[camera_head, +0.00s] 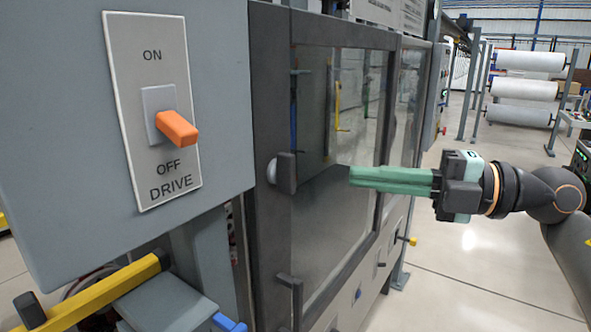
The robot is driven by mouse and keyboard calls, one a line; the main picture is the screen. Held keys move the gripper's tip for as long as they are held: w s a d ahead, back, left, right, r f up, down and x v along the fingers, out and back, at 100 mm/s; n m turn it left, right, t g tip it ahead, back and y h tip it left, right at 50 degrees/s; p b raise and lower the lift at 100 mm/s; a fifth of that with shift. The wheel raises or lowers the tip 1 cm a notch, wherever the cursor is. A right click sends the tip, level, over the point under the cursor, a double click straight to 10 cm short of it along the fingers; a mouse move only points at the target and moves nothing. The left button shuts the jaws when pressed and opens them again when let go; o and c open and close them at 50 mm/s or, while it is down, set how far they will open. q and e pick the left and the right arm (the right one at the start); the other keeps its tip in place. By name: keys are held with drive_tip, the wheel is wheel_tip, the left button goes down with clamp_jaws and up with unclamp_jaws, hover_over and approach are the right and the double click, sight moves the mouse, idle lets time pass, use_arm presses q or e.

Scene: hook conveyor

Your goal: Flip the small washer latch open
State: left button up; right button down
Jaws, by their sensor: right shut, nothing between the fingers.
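A small latch (286,173) sits on the dark door frame of the glass-fronted machine, in the middle of the head view. It has a rounded grey piece at its left and a dark upright tab. I cannot tell from this angle whether it is latched. My right gripper (351,176) comes in from the right at about the latch's height. Its green fingers are shut with nothing between them and point left at the latch. A gap shows between the fingertips and the tab. My left gripper is not in view.
A grey control box (60,120) with an orange ON/OFF drive lever (177,128) stands close on the left. A dark handle (290,284) juts from the door below the latch. A yellow bar (95,291) crosses the lower left.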

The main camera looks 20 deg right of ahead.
sight(284, 173)
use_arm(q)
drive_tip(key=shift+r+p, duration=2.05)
use_arm(e)
drive_tip(key=shift+x, duration=5.05)
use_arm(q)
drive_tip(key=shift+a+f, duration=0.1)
use_arm(e)
drive_tip(key=shift+d, duration=0.15)
